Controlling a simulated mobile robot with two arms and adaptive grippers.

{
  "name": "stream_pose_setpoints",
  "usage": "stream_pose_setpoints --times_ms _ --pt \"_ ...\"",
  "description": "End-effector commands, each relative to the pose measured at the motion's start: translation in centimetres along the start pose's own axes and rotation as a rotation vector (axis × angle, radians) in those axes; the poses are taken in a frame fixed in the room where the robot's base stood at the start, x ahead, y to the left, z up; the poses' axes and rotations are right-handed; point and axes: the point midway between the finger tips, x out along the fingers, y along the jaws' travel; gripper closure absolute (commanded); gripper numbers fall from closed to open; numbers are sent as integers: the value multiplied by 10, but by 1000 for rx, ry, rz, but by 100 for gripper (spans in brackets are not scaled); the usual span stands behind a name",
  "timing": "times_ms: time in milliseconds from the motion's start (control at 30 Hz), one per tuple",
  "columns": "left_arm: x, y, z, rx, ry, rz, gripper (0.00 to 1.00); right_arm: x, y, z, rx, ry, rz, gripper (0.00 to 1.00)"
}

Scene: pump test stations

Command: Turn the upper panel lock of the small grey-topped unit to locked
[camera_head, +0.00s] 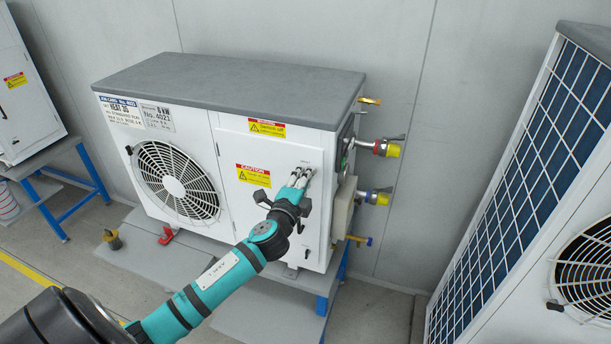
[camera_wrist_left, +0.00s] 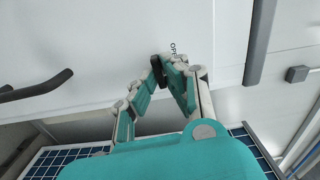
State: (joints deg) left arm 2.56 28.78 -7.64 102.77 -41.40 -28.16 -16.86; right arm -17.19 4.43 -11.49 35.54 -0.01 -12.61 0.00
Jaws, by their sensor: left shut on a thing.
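The small grey-topped unit (camera_head: 230,130) is a white box with a fan grille at its front left and a white panel (camera_head: 246,200) at its front right. My left gripper (camera_head: 302,176) is at the upper right of that panel, its fingers shut at the upper panel lock. In the left wrist view the lock (camera_wrist_left: 157,66) shows as a small dark piece between the fingertips of the gripper (camera_wrist_left: 165,68). Printed letters, partly hidden, sit beside it. The fingers cover most of the lock, so its turn position cannot be read. My right gripper is out of view.
Pipe fittings with yellow ends (camera_head: 386,149) stick out from the unit's right side. A tall unit with a blue finned face (camera_head: 520,150) stands at the right. Another unit (camera_head: 25,95) on a blue stand is at the left. Grey floor lies in front.

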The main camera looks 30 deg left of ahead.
Motion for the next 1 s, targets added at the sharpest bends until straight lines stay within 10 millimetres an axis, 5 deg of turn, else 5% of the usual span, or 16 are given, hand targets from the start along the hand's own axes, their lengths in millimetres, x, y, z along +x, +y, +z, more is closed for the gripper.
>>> stream_pose_setpoints --times_ms 767,800,1000 --pt "0 1 -1 101 2 0 100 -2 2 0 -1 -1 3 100" --pt "0 1 -1 101 2 0 88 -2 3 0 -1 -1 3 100" --pt "0 1 -1 99 1 1 69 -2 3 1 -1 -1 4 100"
